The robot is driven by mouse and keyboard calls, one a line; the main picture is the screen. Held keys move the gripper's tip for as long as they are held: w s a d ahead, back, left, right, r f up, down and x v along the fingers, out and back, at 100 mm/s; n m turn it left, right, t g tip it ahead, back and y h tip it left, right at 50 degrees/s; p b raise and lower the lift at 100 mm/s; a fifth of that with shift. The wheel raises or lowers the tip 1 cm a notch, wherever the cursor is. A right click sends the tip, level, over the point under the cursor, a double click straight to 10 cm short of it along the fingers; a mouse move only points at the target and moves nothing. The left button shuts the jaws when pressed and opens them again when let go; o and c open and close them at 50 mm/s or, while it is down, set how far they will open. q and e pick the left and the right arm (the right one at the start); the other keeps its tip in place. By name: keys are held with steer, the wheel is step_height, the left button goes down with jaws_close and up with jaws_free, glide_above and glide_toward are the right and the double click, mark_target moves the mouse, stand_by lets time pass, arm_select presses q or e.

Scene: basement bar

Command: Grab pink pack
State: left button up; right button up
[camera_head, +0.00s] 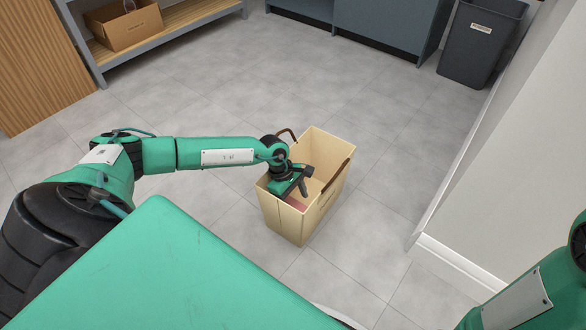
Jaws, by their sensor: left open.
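A pink pack (296,204) lies inside a tan open-topped bag (285,222) that stands on the floor. Only a small part of the pack shows, low in the bag behind my gripper. My left gripper (303,187) points down into the mouth of the bag, above or beside the pack. It is open, and I cannot tell whether its fingers touch the pack. My right gripper is out of the picture; only part of the right arm shows at the lower right.
The bag has brown handles (287,133) at its rim. A white wall (510,170) rises to its right. A dark bin (477,45) stands at the upper right. A shelf with a cardboard box (125,28) is at the upper left. The grey tiled floor around the bag is clear.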

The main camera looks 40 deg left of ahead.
mark_target(296, 207)
arm_select(q)
steer(key=shift+s+b+x, duration=0.15)
steer(key=shift+b+x, duration=0.9)
steer(key=shift+x, duration=0.2)
steer(key=shift+s+b+x, duration=0.15)
steer(key=shift+b+x, duration=0.85)
steer(key=shift+x, duration=0.25)
steer(key=shift+f, duration=0.3)
steer(key=shift+d, duration=0.15)
steer(key=shift+f, duration=0.2)
steer(key=c, duration=1.1)
